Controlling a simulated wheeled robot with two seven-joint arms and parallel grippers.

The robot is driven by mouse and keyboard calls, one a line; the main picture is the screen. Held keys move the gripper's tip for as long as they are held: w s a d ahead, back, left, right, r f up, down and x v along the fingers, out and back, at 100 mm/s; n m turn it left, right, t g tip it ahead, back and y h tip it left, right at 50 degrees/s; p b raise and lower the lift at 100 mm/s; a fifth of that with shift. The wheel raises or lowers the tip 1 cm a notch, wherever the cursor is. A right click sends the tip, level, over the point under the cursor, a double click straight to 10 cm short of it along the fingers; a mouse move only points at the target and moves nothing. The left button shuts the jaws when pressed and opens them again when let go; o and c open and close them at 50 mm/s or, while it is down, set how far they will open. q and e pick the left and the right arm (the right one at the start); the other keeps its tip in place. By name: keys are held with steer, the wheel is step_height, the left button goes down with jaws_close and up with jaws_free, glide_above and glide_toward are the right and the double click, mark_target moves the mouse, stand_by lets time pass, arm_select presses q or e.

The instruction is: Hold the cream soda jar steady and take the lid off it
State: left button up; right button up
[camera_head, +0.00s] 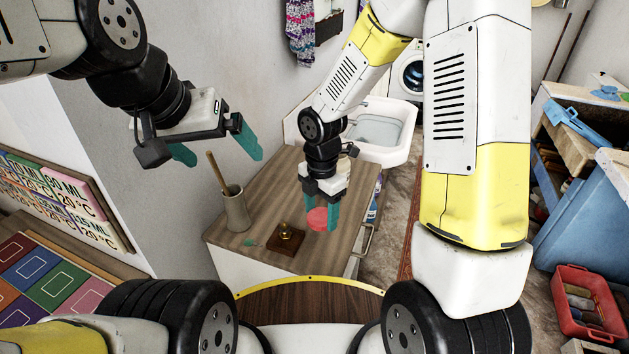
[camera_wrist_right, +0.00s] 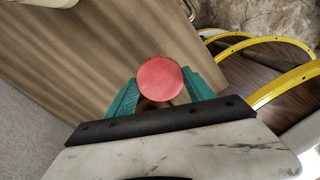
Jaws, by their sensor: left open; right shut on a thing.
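A red round lid (camera_head: 317,219) shows between the teal fingers of my right gripper (camera_head: 322,212), low over the wooden counter. In the right wrist view, the round red top (camera_wrist_right: 160,79) sits between the two fingers of the right gripper (camera_wrist_right: 161,95). The jar body is hidden or too small to make out, so I cannot tell whether the lid sits on a jar. My right gripper is shut on the red-topped thing. My left gripper (camera_head: 217,148) is open and empty, above and left of the counter.
The wooden counter (camera_head: 268,198) holds a beige crock (camera_head: 237,211) with a wooden stick and a dark square block (camera_head: 287,246) with a brass piece. A white sink (camera_head: 378,127) is behind. A red crate (camera_head: 592,327) stands on the floor at right.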

steer(key=w, duration=0.6)
steer(key=w+f, duration=0.1)
steer(key=w, duration=0.3)
steer(key=shift+w, duration=0.1)
steer(key=shift+f, duration=1.75)
steer(key=shift+f, duration=0.1)
steer(key=o, duration=1.5)
steer(key=shift+o, duration=0.2)
